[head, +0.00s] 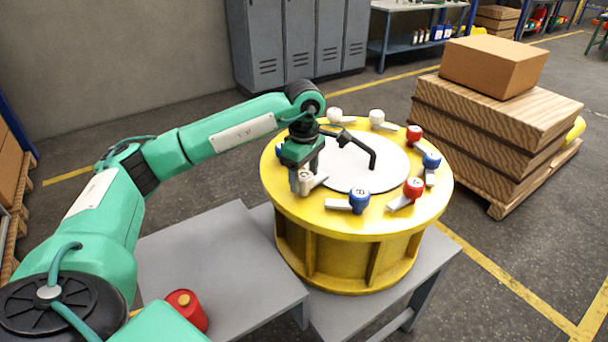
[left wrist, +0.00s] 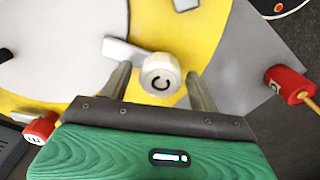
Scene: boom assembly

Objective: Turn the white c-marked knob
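The white knob marked C (left wrist: 160,75) is on the yellow rim of the round drum, at its near left side; its pale lever (left wrist: 122,51) points toward the white disc. It also shows in the head view (head: 305,182), just below my gripper. My left gripper (left wrist: 160,88) is open, with one finger on each side of the knob and a visible gap to each. In the head view my left gripper (head: 303,168) points down over the rim. My right gripper is not in view.
Several white, red and blue knobs ring the yellow drum (head: 345,222), such as a blue one (head: 358,198). A black bent rod (head: 372,160) rises over the white disc. A red can (head: 187,310) stands on the grey table (head: 215,260). Boxes (head: 495,66) stand at right.

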